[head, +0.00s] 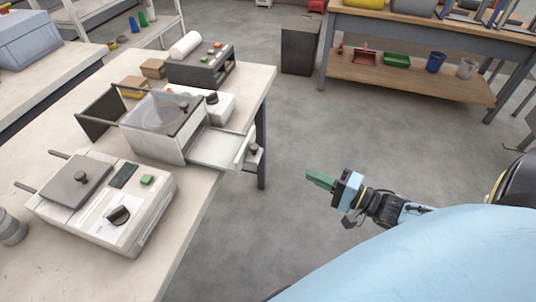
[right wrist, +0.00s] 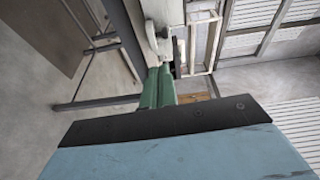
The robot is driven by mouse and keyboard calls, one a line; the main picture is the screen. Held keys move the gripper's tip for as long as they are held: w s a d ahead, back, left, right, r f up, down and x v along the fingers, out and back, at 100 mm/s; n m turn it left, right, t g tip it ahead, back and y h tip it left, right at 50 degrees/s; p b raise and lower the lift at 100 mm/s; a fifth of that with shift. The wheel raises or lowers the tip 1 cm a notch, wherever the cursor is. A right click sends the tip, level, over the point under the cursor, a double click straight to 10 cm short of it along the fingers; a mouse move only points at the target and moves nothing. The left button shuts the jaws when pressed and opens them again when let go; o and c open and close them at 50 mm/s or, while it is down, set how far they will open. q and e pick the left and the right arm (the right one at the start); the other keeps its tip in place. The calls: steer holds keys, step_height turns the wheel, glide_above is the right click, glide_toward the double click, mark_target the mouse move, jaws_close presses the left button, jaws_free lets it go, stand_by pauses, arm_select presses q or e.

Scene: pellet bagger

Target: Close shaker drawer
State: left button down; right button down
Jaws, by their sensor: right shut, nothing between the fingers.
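The shaker (head: 160,125) is a pale box with a clear lid on the table at the left. Its white drawer (head: 215,148) stands pulled out to the right, with a dark knob on the drawer front (head: 245,150), past the table edge. My right gripper (head: 309,177) has green fingers, shut and empty, to the right of the drawer front in the head view and apart from it. In the right wrist view the fingers (right wrist: 157,85) point toward a pale part, which I cannot name for certain. My left gripper is not in view.
A white device with a dark plate and knob (head: 105,205) sits nearer on the table (head: 60,265). A dark control box (head: 200,68) stands behind the shaker. A workbench (head: 410,80) with bins is at the back right. The floor between is clear.

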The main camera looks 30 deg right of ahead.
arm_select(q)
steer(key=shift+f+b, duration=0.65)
arm_select(e)
glide_toward(258, 150)
steer(key=shift+y, duration=0.3)
steer(key=x, duration=0.7)
steer(key=shift+d, duration=0.2)
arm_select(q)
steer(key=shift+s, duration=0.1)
